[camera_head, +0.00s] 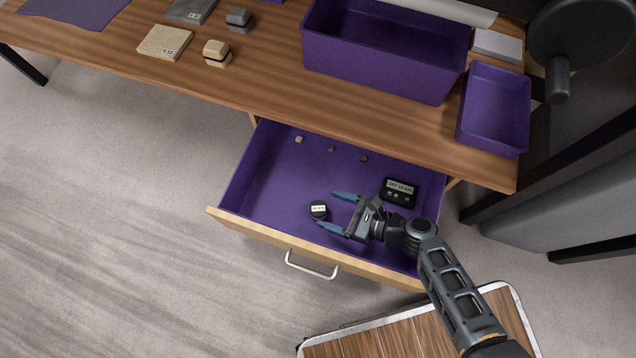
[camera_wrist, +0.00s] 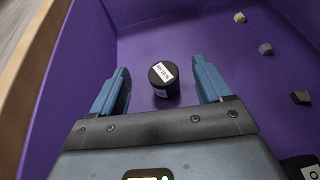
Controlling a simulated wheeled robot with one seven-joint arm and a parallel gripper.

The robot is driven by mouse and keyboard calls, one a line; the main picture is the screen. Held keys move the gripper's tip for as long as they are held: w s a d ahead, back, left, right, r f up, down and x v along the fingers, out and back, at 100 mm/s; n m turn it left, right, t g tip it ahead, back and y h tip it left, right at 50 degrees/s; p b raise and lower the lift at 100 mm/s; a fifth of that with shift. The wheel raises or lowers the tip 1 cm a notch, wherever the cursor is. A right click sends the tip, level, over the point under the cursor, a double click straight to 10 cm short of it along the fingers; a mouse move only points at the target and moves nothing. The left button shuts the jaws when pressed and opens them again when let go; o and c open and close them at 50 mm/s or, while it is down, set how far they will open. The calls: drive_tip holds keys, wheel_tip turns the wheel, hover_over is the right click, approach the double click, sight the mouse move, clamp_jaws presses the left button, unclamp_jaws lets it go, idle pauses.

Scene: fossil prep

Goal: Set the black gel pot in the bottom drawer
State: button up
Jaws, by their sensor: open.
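The black gel pot (camera_head: 318,210), a small round black pot with a white label on top, stands upright on the purple floor of the open drawer (camera_head: 262,178). In the wrist view the pot (camera_wrist: 164,80) sits between and just beyond the fingertips. My gripper (camera_head: 338,211) is inside the drawer, open, with its blue fingers pointing left toward the pot. It holds nothing. In the wrist view gaps show between the pot and both fingers of my gripper (camera_wrist: 165,85).
A black timer (camera_head: 399,191) lies in the drawer beside my wrist. Several small stones, one a pale stone (camera_head: 299,139), lie near the drawer's back. The desk (camera_head: 380,112) overhangs behind, with purple bins (camera_head: 385,62). The drawer's front wall (camera_head: 310,250) is close below my gripper.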

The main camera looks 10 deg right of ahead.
drive_tip(key=shift+p+v, duration=0.8)
drive_tip(key=shift+v, duration=2)
